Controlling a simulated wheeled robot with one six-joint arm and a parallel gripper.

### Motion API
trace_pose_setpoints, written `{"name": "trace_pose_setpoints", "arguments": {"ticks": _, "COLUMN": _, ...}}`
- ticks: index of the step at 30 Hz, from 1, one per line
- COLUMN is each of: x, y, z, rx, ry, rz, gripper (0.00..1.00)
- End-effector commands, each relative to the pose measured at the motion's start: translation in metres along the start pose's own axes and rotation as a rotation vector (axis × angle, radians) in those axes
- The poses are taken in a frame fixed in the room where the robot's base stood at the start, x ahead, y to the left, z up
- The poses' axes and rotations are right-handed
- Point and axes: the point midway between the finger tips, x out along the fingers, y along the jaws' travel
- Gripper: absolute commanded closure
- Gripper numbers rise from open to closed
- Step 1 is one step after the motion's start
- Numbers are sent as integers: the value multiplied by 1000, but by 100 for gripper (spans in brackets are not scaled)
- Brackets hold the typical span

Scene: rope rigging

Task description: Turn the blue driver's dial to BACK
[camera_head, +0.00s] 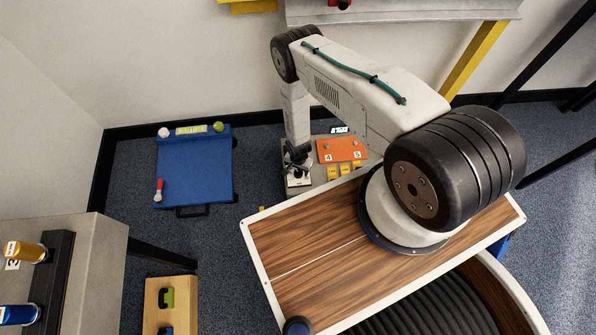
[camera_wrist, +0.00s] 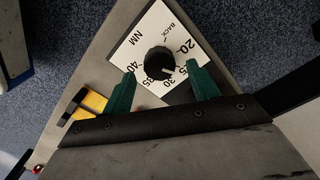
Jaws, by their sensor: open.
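In the wrist view a black round knob (camera_wrist: 159,61) sits on a white dial plate (camera_wrist: 133,51) printed with NM, numbers and BACK. BACK stands at the plate's upper right, by the 20. A pale mark on the knob's edge faces the lower numbers, around 25 to 30. My gripper (camera_wrist: 161,70) is open, with one green finger on each side of the knob; I cannot tell whether they touch it. No driver body shows at the dial.
An orange board (camera_head: 341,150) marked 4 and 5 and several yellow blocks (camera_head: 345,169) are right of my gripper. A blue case (camera_head: 195,172) lies on the floor to the left. A rack (camera_head: 52,285) at lower left holds gold and blue cylinders (camera_head: 18,315).

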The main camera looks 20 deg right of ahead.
Motion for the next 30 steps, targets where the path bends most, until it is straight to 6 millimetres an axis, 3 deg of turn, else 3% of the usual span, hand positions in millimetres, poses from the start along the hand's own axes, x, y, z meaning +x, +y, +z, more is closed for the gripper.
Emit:
{"name": "trace_pose_setpoints", "arguments": {"ticks": 6, "x": 20, "y": 0, "z": 0, "rx": 0, "ry": 0, "rz": 0, "gripper": 41}}
{"name": "trace_pose_setpoints", "arguments": {"ticks": 15, "x": 22, "y": 0, "z": 0, "rx": -1, "ry": 0, "rz": 0, "gripper": 41}}
{"name": "trace_pose_setpoints", "arguments": {"ticks": 20, "x": 22, "y": 0, "z": 0, "rx": -1, "ry": 0, "rz": 0, "gripper": 85}}
{"name": "trace_pose_setpoints", "arguments": {"ticks": 30, "x": 22, "y": -2, "z": 0, "rx": -7, "ry": 1, "rz": -1, "gripper": 85}}
